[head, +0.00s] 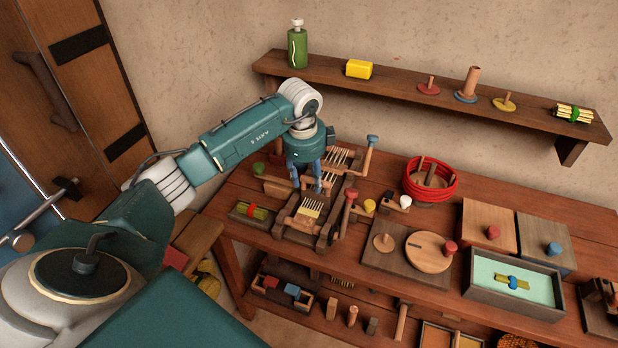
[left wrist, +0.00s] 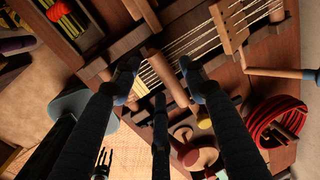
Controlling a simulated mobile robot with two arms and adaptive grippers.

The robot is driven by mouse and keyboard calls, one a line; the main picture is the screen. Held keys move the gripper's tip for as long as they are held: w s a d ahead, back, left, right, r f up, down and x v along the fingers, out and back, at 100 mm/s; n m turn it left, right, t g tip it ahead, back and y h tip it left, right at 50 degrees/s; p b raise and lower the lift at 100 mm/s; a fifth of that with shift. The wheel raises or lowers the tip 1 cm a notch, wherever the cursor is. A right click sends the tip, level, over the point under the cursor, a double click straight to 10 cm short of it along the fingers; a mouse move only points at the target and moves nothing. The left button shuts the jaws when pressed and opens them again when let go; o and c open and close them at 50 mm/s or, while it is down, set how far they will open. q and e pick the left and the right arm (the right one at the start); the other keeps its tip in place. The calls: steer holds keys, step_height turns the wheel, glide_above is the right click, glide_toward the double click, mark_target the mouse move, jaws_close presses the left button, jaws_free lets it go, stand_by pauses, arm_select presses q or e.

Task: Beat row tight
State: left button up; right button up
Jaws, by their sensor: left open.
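The small wooden loom (head: 325,232) stands on the workbench in the head view, with pale warp threads and a yellowish strip at its front. My left gripper (head: 311,186) hangs fingers down over the loom's middle. In the left wrist view its blue-tipped fingers (left wrist: 159,76) are spread, with a round wooden bar (left wrist: 172,80) of the loom showing between them. I cannot tell whether they touch it. The warp threads (left wrist: 190,42) run past the bar to an upright slatted wooden piece (left wrist: 228,28). The gripper hides part of the loom. My right gripper is not in view.
A red cord coil (head: 432,190) sits right of the loom, and a tied yarn bundle (head: 252,211) lies left of it. Knobs and handles (head: 349,195) rise close around the loom. A wall shelf (head: 400,88) runs behind. A tray (head: 512,284) stands at the right.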

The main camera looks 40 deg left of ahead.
arm_select(q)
step_height(320, 180, up, 12)
steer(key=s, duration=0.2)
steer(key=shift+s+d+f, duration=0.2)
steer(key=shift+s+d, duration=0.05)
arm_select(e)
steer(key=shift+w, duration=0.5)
